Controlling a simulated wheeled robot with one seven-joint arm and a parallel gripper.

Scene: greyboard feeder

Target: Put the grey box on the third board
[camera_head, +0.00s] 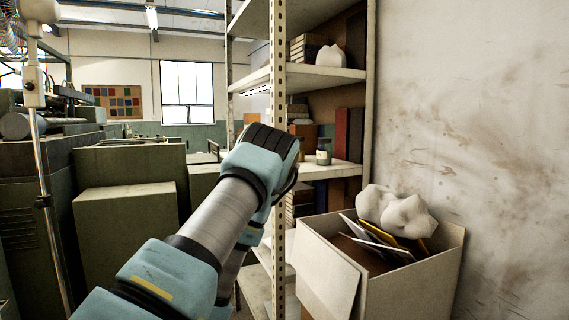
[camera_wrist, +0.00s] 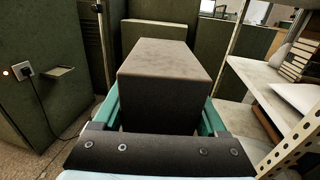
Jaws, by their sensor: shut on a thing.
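The grey box (camera_wrist: 160,90) is in the wrist view, with a lighter top and a dark near face. My gripper (camera_wrist: 163,108) is shut on it, with one green finger along each side. The box and fingertips are hidden behind my arm in the head view. The metal shelf rack (camera_head: 279,120) stands just beyond my arm in the head view, with several pale boards. A middle board (camera_head: 345,170) holds a small jar and books. In the wrist view the rack (camera_wrist: 300,140) is to the right of the box, apart from it.
An open carton (camera_head: 330,275) with papers and white lumps stands right of the rack. A board above (camera_head: 325,75) holds books and a white ornament. The perforated front post is close to my arm. Green cabinets (camera_head: 125,220) fill the left.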

